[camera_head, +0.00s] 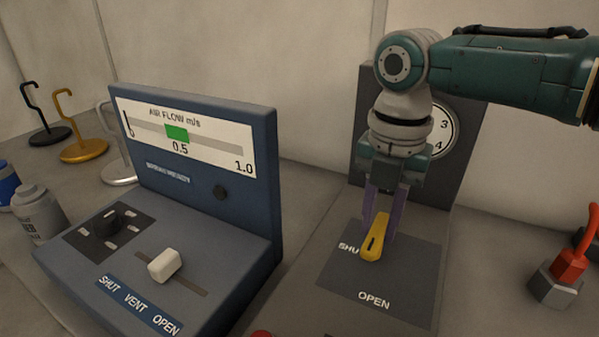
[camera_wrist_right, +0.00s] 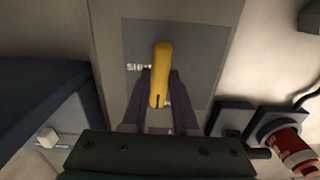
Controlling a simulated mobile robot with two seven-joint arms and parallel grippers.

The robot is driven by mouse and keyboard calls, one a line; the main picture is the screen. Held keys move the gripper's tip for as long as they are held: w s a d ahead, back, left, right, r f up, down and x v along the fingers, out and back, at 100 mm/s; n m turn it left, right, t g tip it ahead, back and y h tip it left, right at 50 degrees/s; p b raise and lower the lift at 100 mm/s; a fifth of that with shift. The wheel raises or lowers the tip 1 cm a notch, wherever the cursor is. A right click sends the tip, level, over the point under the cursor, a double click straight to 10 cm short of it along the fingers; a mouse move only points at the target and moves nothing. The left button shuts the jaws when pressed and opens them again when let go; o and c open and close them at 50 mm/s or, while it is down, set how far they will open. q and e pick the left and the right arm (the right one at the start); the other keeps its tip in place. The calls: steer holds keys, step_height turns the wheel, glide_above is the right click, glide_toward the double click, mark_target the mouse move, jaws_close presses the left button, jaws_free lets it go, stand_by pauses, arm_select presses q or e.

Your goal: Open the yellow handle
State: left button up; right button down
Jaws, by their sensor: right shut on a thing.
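The yellow handle (camera_head: 375,238) is a short lever on a dark plate (camera_head: 405,275) marked "SHUT" and "OPEN". In the head view it points toward the front, with its near end between the partly covered "SHUT" label and the "OPEN" label. My right gripper (camera_head: 383,222) comes down from above with its purple fingers shut on the handle. In the right wrist view the yellow handle (camera_wrist_right: 160,75) runs up the picture between the finger tips of my right gripper (camera_wrist_right: 160,95), and part of "SHUT" shows left of it. My left gripper is not in view.
Left of the handle stands a blue console (camera_head: 270,190) with an air flow gauge, a white slider knob (camera_head: 164,265) and a black knob (camera_head: 107,224). A round dial (camera_head: 441,128) is behind my right gripper. A red-topped fitting (camera_head: 569,268) is at right. Hooked stands (camera_head: 82,150) are far left.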

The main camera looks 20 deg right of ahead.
mark_target(378, 228)
steer(key=shift+n, duration=0.3)
steer(key=c, duration=0.7)
jaws_free()
steer(key=shift+r, duration=0.1)
step_height(378, 228, up, 10)
steer(key=shift+f, duration=0.1)
